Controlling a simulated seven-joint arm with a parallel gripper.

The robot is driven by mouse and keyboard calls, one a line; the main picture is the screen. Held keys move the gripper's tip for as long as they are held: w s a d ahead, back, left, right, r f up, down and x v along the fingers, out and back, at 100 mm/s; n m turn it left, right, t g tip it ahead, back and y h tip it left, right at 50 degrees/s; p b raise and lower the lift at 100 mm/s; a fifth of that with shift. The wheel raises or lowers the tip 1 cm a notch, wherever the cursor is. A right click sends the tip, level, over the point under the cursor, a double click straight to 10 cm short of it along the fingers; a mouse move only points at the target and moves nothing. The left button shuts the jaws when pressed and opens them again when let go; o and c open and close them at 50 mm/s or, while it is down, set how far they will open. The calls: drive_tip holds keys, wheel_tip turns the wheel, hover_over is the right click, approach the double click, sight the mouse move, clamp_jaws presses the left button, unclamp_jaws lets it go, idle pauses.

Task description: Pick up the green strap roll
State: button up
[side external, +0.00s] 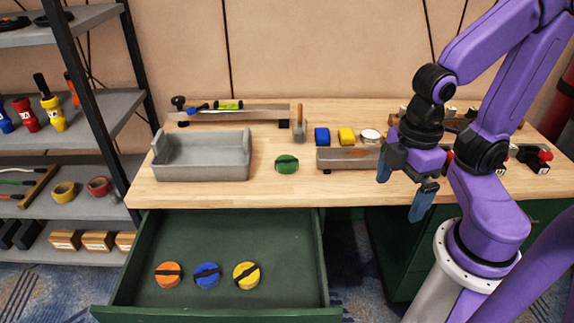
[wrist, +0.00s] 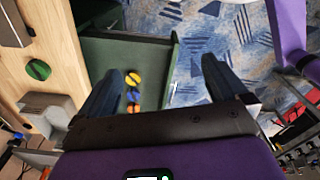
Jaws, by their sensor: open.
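The green strap roll (side external: 287,164) lies on the wooden bench top, right of the grey bin, with a dark band across it. In the wrist view the green strap roll (wrist: 38,69) is at the left, on the bench. My gripper (side external: 402,192) is open and empty, in the air at the bench's front edge, well to the right of the roll. Its two blue fingers show apart in the wrist view (wrist: 168,78), with the open drawer and floor beyond them.
A grey open bin (side external: 203,176) stands left of the roll. A wooden block shelf (side external: 348,158) stands to its right. The open green drawer (side external: 225,300) below holds an orange roll (side external: 168,274), a blue roll (side external: 207,275) and a yellow roll (side external: 247,275). Bench around the green roll is clear.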

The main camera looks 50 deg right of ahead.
drive_tip(key=w+d+f+n+t+h, duration=0.1)
drive_tip(key=w+f+n+t+h, duration=0.25)
drive_tip(key=w, duration=0.75)
drive_tip(key=w+d+f+n+t+h, duration=0.1)
drive_tip(key=w+f+n+h, duration=0.35)
drive_tip(key=w, duration=0.65)
drive_tip(key=n+t+h, duration=0.3)
drive_tip(key=n+t, duration=0.1)
drive_tip(key=n, duration=0.1)
approach(287, 161)
drive_tip(key=x, duration=0.4)
drive_tip(key=shift+w+d+r, duration=0.1)
drive_tip(key=shift+w+d, duration=0.15)
drive_tip(key=shift+w, duration=0.05)
drive_tip(key=shift+f+x, duration=0.15)
drive_tip(key=shift+x, duration=1.25)
drive_tip(key=shift+f+x, duration=0.15)
drive_tip(key=shift+x, duration=1.25)
drive_tip(key=shift+s+a+r, duration=0.1)
drive_tip(key=c, duration=1.1)
